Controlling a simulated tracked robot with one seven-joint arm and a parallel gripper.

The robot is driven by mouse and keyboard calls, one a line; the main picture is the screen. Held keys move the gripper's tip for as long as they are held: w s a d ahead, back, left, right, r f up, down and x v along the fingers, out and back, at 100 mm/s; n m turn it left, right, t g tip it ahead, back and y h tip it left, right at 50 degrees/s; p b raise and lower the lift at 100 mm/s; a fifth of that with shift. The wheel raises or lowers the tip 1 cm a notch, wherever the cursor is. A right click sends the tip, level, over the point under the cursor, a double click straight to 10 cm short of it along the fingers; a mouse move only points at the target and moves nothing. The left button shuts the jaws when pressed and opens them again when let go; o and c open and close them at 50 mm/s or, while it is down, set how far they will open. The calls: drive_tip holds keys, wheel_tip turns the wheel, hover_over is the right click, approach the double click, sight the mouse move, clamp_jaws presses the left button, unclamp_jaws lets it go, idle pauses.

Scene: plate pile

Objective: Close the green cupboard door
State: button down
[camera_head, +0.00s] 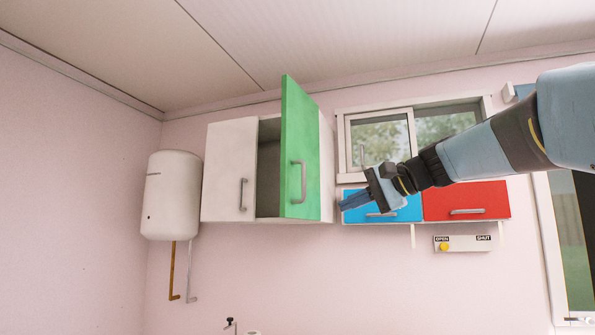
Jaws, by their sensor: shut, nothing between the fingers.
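The green cupboard door (299,150) stands swung out from the wall cupboard, with a grey bar handle (299,181) on its face. The cupboard's dark inside (267,170) shows to the left of the door. The white left door (230,170) of the same cupboard looks shut. My gripper (345,202) is shut and empty. It is to the right of the green door in the picture, in front of the blue drawer front (398,208), and appears apart from the door.
A white water heater (173,196) hangs left of the cupboard. A window (415,130) is above the blue front and a red front (467,200). A panel (470,243) marked OPEN and SHUT with a yellow knob is below them.

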sight(287, 167)
drive_tip(key=w+r+y, duration=0.4)
drive_tip(key=r, duration=0.7)
drive_tip(key=x, duration=1.3)
drive_tip(key=shift+w+a, duration=0.15)
drive_tip(key=shift+w, duration=0.3)
drive_tip(key=shift+w+t, duration=0.1)
drive_tip(key=shift+t, duration=0.2)
